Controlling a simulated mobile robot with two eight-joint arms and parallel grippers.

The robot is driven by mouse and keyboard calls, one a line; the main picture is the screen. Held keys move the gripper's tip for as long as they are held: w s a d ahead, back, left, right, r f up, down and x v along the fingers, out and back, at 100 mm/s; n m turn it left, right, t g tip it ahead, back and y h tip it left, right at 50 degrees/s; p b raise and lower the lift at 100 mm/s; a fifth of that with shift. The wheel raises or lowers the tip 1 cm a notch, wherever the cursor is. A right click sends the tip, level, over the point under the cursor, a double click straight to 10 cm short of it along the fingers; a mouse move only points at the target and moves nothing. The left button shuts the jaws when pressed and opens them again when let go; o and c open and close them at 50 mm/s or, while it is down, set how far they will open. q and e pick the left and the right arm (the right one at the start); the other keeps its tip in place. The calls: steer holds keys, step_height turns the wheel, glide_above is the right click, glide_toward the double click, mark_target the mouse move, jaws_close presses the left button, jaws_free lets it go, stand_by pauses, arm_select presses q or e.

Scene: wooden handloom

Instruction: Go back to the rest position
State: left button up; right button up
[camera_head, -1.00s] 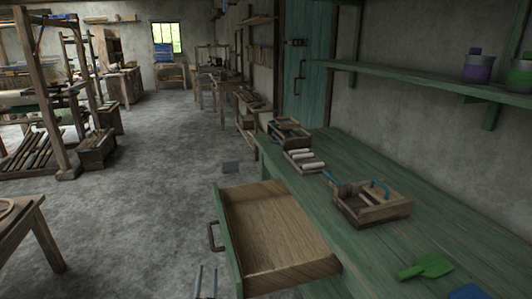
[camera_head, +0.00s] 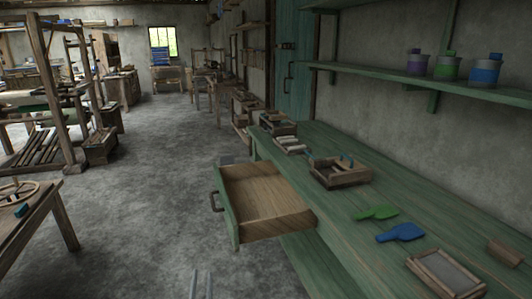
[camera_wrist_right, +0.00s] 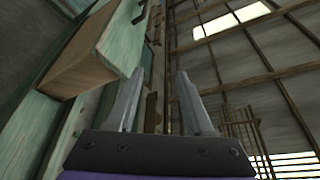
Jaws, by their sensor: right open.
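My right gripper (camera_head: 202,284) shows at the bottom of the head view, its two thin fingers apart and pointing forward over the floor. The right wrist view shows the same gripper (camera_wrist_right: 156,100) open, with nothing between its fingers. It is apart from the open, empty wooden drawer (camera_head: 262,188) of the green workbench (camera_head: 340,215), to the left of and nearer than the drawer. The drawer also shows at the upper left of the right wrist view (camera_wrist_right: 95,50). My left gripper is not in view.
On the bench are a wooden caddy (camera_head: 340,178), a green scoop (camera_head: 376,212), a blue scoop (camera_head: 400,232) and a framed tray (camera_head: 445,270). Several jars stand on the shelf (camera_head: 400,80). A table (camera_head: 35,215) stands at the left. The floor (camera_head: 140,190) between is clear.

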steer(key=w+d+r+n+g+y, duration=0.2)
steer(key=d+r+n+g+y, duration=0.15)
steer(key=d+r, duration=0.4)
steer(key=s+d+r+n+g, duration=0.3)
steer(key=s+d+r+g, duration=0.15)
steer(key=s+d, duration=0.45)
steer(key=s+d+f+g+h, duration=0.25)
steer(key=s+d, duration=0.45)
steer(key=s, duration=0.5)
steer(key=s+d+f+g+h, duration=0.1)
steer(key=s+d+f+g, duration=0.3)
steer(key=s+d, duration=0.6)
steer(key=s+d+f+g+h, duration=0.25)
steer(key=s+d+f, duration=0.2)
steer(key=s, duration=0.95)
arm_select(q)
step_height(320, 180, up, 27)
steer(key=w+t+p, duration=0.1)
steer(key=p, duration=2.3)
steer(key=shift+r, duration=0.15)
arm_select(e)
step_height(320, 180, up, 28)
steer(key=shift+w+d+f+t+y, duration=0.15)
steer(key=shift+w+t+y, duration=0.15)
steer(key=shift+w+y, duration=0.05)
